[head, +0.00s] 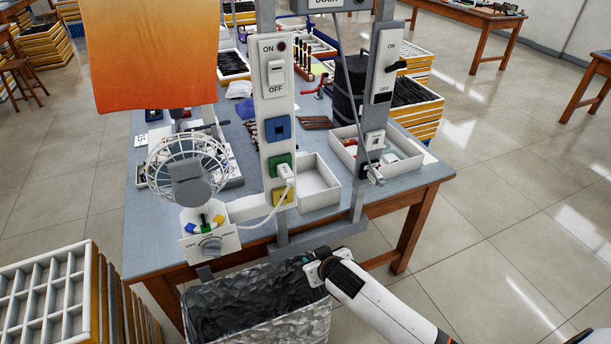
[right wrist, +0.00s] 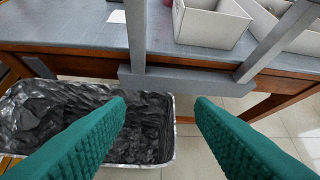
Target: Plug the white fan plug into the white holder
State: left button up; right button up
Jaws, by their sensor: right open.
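The white fan plug (head: 286,172) is at the lower part of the white panel (head: 275,105), beside the green socket (head: 280,164) and above the yellow socket (head: 283,194). I cannot tell whether it is seated in a socket. Its white cord (head: 268,220) runs left to the fan (head: 188,170). My right gripper (head: 312,264) is low, in front of the table and below the plug. The right wrist view shows its teal fingers (right wrist: 160,105) apart and empty. My left gripper is out of view.
A metallic bin (head: 258,300) with dark contents stands below my right gripper. White open boxes (head: 318,182) sit on the grey table (head: 410,186) behind the posts. An orange sheet (head: 150,50) hangs at upper left. Floor is clear at right.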

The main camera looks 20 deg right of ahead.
notch_tip(320, 180, up, 14)
jog(key=w+a+t+p, duration=0.1)
jog(key=a+t+p, duration=0.1)
jog(key=t+p, duration=0.1)
jog(key=t, duration=0.1)
send_near(289, 176)
jog(key=shift+m+y, duration=0.4)
jog(key=p+x, duration=0.1)
jog(key=x, duration=0.4)
jog(key=p+x, duration=0.1)
jog(key=x, duration=0.5)
jog(key=shift+w+d, duration=0.25)
jog(key=shift+w, duration=0.05)
jog(key=shift+c, duration=0.6)
jog(key=c, duration=0.9)
jog(key=shift+c, duration=0.2)
jog(key=shift+s+f, duration=0.1)
grip_shut()
jog(key=shift+s, duration=0.35)
